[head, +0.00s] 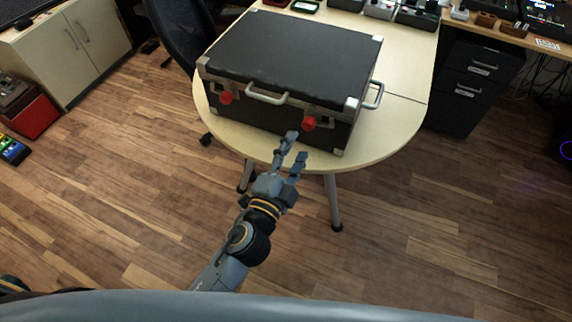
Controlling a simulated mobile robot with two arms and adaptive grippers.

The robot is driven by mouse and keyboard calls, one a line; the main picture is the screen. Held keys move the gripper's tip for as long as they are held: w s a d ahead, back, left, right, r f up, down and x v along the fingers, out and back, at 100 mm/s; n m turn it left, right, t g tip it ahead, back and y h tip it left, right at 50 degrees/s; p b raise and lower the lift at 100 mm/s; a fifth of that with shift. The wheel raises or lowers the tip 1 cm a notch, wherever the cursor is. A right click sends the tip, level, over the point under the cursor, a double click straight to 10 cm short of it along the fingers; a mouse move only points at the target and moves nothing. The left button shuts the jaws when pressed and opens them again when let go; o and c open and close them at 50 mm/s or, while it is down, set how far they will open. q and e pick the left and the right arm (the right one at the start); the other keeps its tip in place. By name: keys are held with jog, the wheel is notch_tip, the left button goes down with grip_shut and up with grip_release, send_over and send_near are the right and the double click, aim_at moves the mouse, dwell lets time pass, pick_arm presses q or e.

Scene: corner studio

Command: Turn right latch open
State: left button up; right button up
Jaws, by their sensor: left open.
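A black hard case (290,58) with metal edges and corners lies closed on a round-ended light wood table (385,135). Its front has a metal handle (267,97) between two red latches. The left latch (226,97) sits near the left corner. The right latch (309,123) sits near the right corner. My left gripper (293,145) is open and empty, its fingers pointing up at the case front. The fingertips are just below and left of the right latch, and appear apart from it. My right gripper is not in view.
A second handle (374,95) is on the case's right side. A dark office chair (180,35) stands behind left of the table, and a black drawer cabinet (470,85) stands at the right. The wood floor in front is clear.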

pick_arm(q)
jog(key=shift+v, duration=2.6)
jog(key=s+a+f+n+g+y+p, duration=0.1)
jog(key=s+a+f+n+g+y, duration=0.2)
jog(key=f, duration=1.4)
jog(key=s+a+f+n+g+y, duration=0.1)
jog(key=s+a+f+n+g, duration=0.3)
jog(key=f, duration=1.4)
jog(key=s+a+f+n+g, duration=0.2)
jog(key=s+a+f+g, duration=0.1)
jog(key=s, duration=0.6)
jog(key=s+a+f+n+g+y+p, duration=0.1)
jog(key=s+a+f+n+g, duration=0.1)
jog(key=s+a+f, duration=0.3)
jog(key=s+a+f+n+g, duration=0.3)
jog(key=s+f, duration=0.5)
jog(key=s, duration=0.4)
jog(key=shift+s+a+f+g+y, duration=0.35)
jog(key=shift+a+g, duration=0.25)
jog(key=shift+a, duration=0.25)
jog(key=shift+c, duration=0.2)
